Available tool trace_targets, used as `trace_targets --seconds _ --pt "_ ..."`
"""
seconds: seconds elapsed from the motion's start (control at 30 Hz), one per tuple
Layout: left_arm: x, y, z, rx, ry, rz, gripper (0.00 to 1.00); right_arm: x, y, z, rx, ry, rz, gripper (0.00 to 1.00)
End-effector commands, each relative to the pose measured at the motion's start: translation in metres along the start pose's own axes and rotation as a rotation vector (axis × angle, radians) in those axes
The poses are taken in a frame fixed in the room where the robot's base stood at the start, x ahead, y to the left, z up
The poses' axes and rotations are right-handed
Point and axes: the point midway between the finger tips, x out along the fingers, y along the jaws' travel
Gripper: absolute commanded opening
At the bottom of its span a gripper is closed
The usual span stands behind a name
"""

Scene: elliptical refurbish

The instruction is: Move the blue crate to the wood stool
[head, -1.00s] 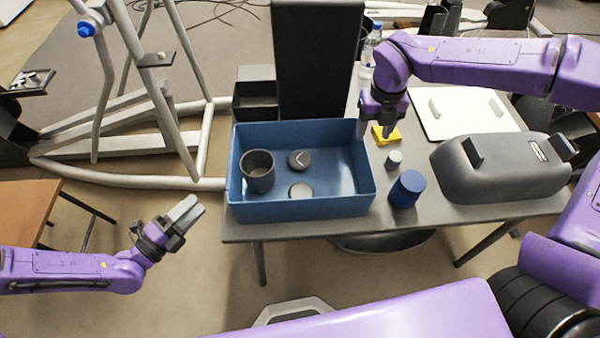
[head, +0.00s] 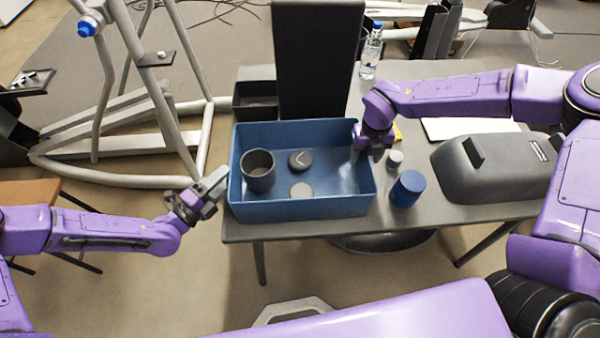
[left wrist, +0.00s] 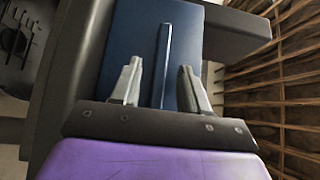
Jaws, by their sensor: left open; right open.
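The blue crate (head: 300,208) stands on the left end of the grey table. A dark cup and two small round pieces lie inside it. My left gripper (head: 212,186) is open at the crate's left wall. In the left wrist view the crate's rim (left wrist: 164,60) runs between the open fingers of this gripper (left wrist: 162,88); contact cannot be told. My right gripper (head: 362,158) is at the crate's right wall, pointing down; its fingertips are partly hidden. The wood stool (head: 28,192) is probably the brown top at the left edge, partly covered by my left arm.
A blue jar (head: 407,188) and a small grey cap (head: 394,159) stand close right of the crate. A dark grey cover (head: 500,165) and a water bottle (head: 371,52) are on the table. A grey metal frame (head: 120,140) stands at left, with floor between.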

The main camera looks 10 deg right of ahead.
Motion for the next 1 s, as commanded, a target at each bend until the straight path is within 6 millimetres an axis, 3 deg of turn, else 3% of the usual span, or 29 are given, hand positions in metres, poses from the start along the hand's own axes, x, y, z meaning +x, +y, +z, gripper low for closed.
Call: trace_targets --seconds 0.03,0.17,0.2,0.57,1.0 --pt "0.000 0.000 0.000 0.000 0.000 0.000 0.45 0.000 0.000 0.000 0.000 0.000 0.000 0.56" --pt "0.000 0.000 0.000 0.000 0.000 0.000 0.02 0.000 0.000 0.000 0.000 0.000 0.000 0.14" --pt "0.000 0.000 0.000 0.000 0.000 0.000 0.00 0.000 0.000 0.000 0.000 0.000 0.000 0.01" --pt "0.000 -0.003 0.000 0.001 0.000 -0.001 0.00 -0.004 0.000 0.001 0.001 -0.001 0.001 0.00" --pt "-0.001 -0.052 0.001 0.000 -0.001 0.000 0.00 -0.053 0.000 0.001 0.001 -0.001 0.001 0.00"
